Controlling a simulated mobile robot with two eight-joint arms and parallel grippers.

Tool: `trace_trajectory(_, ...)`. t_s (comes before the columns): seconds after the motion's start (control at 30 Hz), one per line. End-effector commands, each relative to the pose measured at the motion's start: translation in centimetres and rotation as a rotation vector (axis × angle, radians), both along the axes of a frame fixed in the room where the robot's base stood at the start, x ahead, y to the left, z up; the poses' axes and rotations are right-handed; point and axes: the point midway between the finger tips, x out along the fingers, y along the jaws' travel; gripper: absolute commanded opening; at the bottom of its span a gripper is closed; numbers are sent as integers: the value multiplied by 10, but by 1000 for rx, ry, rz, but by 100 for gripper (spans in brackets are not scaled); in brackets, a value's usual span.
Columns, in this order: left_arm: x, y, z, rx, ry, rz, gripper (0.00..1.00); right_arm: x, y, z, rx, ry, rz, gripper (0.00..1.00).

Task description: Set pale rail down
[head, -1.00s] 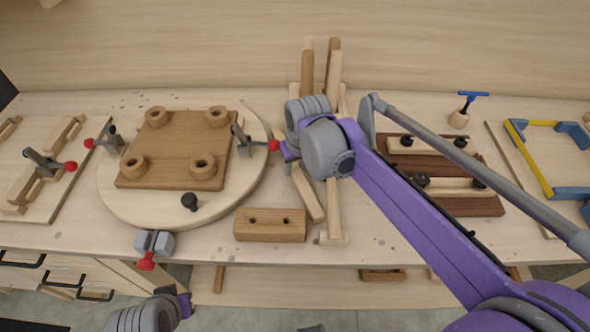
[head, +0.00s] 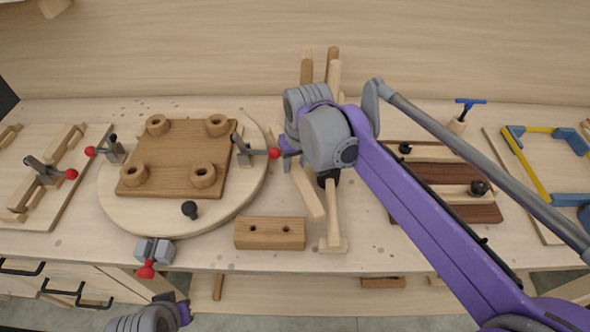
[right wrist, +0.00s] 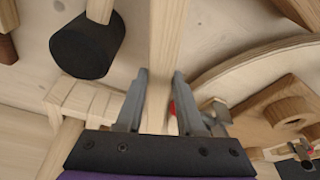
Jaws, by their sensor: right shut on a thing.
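The pale rail (head: 309,193) is a long, light wooden bar. It slants out from under my right wrist, just left of the pale wooden stand (head: 333,215). In the right wrist view the rail (right wrist: 163,65) runs between the two fingers of my right gripper (right wrist: 157,100), which is shut on it. In the head view the right gripper (head: 288,150) is largely covered by its own wrist. I cannot tell if the rail touches the bench. My left gripper (head: 184,311) shows only partly at the bottom edge; its fingers are not clear.
A round board (head: 232,200) with a brown seat panel (head: 180,160) and red-tipped clamps lies to the left. A black mallet head (right wrist: 87,45) is close beside the rail. A dark clamped panel (head: 455,180) lies right.

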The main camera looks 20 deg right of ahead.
Motion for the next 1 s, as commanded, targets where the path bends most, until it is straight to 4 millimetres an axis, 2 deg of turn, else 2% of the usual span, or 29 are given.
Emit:
trace_trajectory(0.03,0,0,3,0,-1,0,0,0,0,12,0,0,0,0)
trace_trajectory(0.4,1,0,13,0,-4,0,0,0,0,88,0,-1,0,0)
trace_trajectory(0.6,2,0,17,0,-6,0,0,0,0,122,0,0,0,0)
trace_trajectory(0.8,2,0,19,0,-6,0,0,0,0,136,0,0,0,0)
trace_trajectory(1.0,2,0,19,0,-6,0,0,0,0,137,0,0,0,0)
